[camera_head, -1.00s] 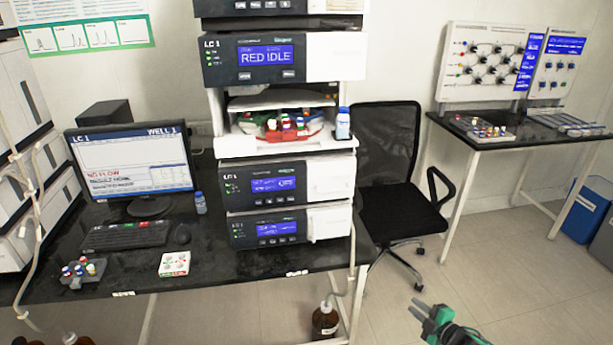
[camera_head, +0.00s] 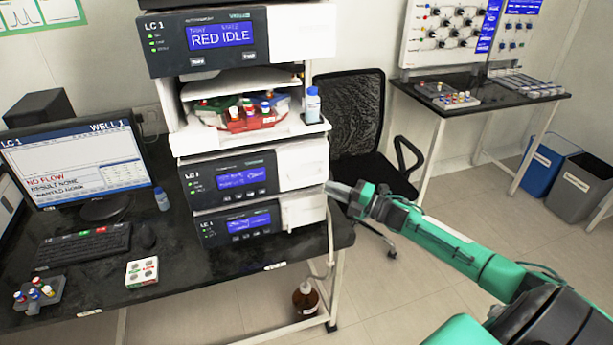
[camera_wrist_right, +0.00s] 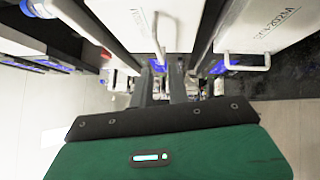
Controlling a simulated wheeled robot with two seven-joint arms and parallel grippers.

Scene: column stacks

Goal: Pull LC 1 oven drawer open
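Below the open vial bay are two modules with blue screens, an upper one (camera_head: 235,180) and a lower one (camera_head: 238,222), each with a white front on the right. I cannot read which holds the oven drawer; both look closed. My right gripper (camera_head: 340,190) is at the right edge of these modules, empty. In the right wrist view its two fingers (camera_wrist_right: 162,88) are apart, with a white panel with a bar handle (camera_wrist_right: 247,62) ahead to the right. My left gripper is out of view.
A vial tray (camera_head: 250,118) and a blue-capped bottle (camera_head: 312,105) sit above the two modules. A black chair (camera_head: 360,110) stands behind my right arm. A monitor (camera_head: 80,165) and keyboard (camera_head: 83,245) are left on the bench. A brown bottle (camera_head: 306,298) is on the floor.

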